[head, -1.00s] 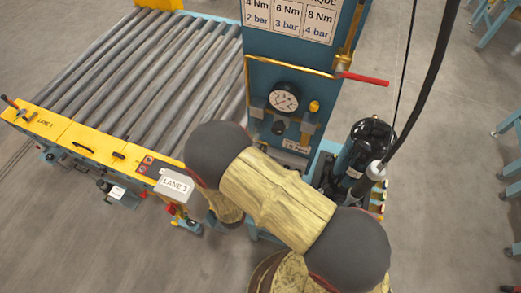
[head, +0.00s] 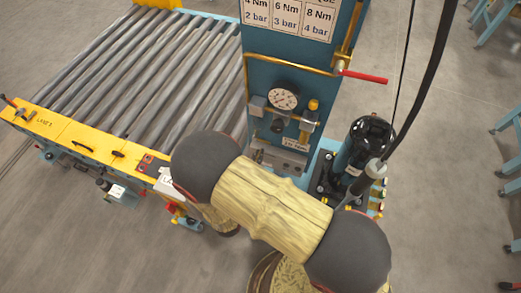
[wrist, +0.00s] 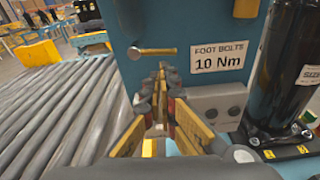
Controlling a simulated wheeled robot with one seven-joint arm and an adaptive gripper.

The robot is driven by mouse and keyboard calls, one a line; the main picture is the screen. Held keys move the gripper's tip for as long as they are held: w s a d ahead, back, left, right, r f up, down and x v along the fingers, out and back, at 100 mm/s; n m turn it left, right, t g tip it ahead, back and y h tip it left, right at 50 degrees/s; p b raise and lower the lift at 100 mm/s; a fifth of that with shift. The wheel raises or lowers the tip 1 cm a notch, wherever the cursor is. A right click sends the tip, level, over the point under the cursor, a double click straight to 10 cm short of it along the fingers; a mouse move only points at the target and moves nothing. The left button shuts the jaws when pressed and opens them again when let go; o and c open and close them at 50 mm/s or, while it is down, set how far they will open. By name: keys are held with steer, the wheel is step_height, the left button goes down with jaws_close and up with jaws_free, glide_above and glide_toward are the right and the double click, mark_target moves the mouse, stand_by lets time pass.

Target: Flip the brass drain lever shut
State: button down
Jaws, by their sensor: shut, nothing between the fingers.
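My gripper (wrist: 161,70) is shut and empty. Its fingertips point at the panel and appear just below the lever; I cannot tell whether they touch it. In the head view my arm hides the gripper and this low part of the panel.
A "FOOT BOLTS 10 Nm" label (wrist: 217,61) and a grey block (wrist: 216,102) are right of the fingers. A black cylinder (wrist: 287,75) stands further right. The roller conveyor (head: 150,70) lies left. A red-handled valve (head: 365,77) juts from the panel's upper right.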

steer(key=v, duration=0.8)
steer(key=shift+s, duration=0.3)
